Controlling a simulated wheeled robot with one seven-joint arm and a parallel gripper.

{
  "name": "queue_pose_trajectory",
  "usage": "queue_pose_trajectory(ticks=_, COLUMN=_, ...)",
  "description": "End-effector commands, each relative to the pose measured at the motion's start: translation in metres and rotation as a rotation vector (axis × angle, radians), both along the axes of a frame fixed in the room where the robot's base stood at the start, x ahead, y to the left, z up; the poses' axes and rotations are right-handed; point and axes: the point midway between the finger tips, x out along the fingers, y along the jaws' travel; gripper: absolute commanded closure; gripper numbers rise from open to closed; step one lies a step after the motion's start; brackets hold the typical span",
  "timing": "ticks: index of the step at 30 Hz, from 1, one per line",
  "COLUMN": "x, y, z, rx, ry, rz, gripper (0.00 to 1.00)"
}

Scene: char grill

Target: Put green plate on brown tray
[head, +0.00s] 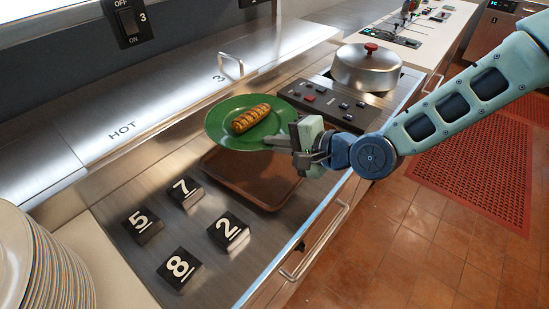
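The green plate (222,128) carries a grilled sausage-like item (250,118) with dark char marks. The plate is over the far part of the brown tray (262,193) and looks raised above it. The near part of the tray shows bare on the metal counter. My gripper (289,138) is at the plate's right edge, with its fingers at the rim. The fingers appear closed on that rim, and my wrist hides part of the tray's right side.
Black number blocks (228,229) stand on the counter left of and in front of the tray. A stack of white plates (45,265) is at the lower left. A lidded metal pot (366,68) and a control panel (338,103) lie beyond. A handle rail (318,243) runs along the front edge.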

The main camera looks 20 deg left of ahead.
Motion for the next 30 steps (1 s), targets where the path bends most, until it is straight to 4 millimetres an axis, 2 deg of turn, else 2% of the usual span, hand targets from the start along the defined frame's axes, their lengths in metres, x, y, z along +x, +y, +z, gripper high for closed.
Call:
queue_pose_trajectory(ticks=6, x=-0.001, y=0.001, z=-0.034, rx=0.001, ry=0.001, rz=0.0, gripper=1.0)
queue_pose_trajectory(ticks=11, x=0.0, y=0.001, z=-0.046, rx=0.003, ry=-0.001, rz=0.0, gripper=1.0)
queue_pose_trajectory(ticks=18, x=0.0, y=0.001, z=-0.078, rx=0.002, ry=-0.001, rz=-0.001, gripper=1.0)
queue_pose_trajectory(ticks=30, x=0.0, y=0.0, z=-0.086, rx=0.002, ry=-0.002, rz=-0.001, gripper=1.0)
